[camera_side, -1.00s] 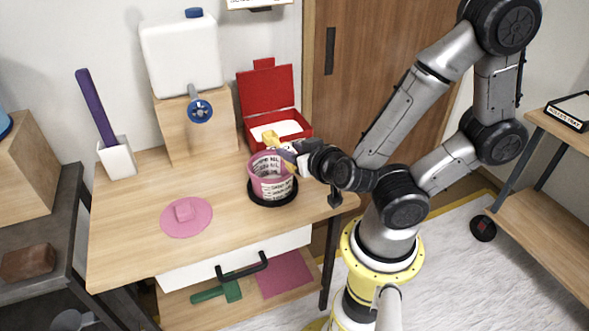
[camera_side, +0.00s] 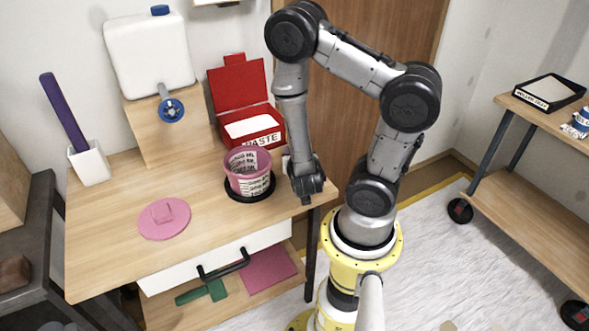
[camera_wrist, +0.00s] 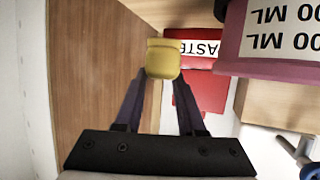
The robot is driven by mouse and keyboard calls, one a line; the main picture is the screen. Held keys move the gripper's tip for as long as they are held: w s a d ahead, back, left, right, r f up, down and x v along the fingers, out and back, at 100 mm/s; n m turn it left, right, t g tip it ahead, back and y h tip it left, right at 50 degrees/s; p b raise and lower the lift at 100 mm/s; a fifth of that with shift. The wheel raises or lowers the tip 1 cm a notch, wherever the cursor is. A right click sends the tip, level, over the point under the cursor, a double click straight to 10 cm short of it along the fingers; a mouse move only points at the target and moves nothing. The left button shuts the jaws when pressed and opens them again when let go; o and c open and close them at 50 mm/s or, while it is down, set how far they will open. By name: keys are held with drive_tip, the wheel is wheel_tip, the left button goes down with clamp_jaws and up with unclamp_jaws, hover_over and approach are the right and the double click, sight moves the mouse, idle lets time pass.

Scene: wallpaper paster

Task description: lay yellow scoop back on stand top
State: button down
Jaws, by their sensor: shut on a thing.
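My gripper (camera_side: 307,188) points down near the right end of the workbench, just right of the pink bucket. In the wrist view its dark purple fingers (camera_wrist: 160,80) are shut on the yellow scoop (camera_wrist: 163,62), whose blunt end shows between the fingertips. The scoop is hidden by my gripper in the side view. A wooden block stand (camera_side: 172,132) stands at the back of the bench with a white jug on top. I cannot tell whether this is the stand of the task, and no other stand is clear.
The pink measuring bucket (camera_side: 248,172) sits on a black ring close left of my gripper. The open red paste box (camera_side: 252,127) is behind it. A pink lid (camera_side: 164,218) and a white holder (camera_side: 90,164) are further left.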

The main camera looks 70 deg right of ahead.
drive_tip(key=shift+f, duration=3.2)
drive_tip(key=shift+f, duration=0.1)
drive_tip(key=c, duration=0.5)
unclamp_jaws()
drive_tip(key=shift+f, duration=0.1)
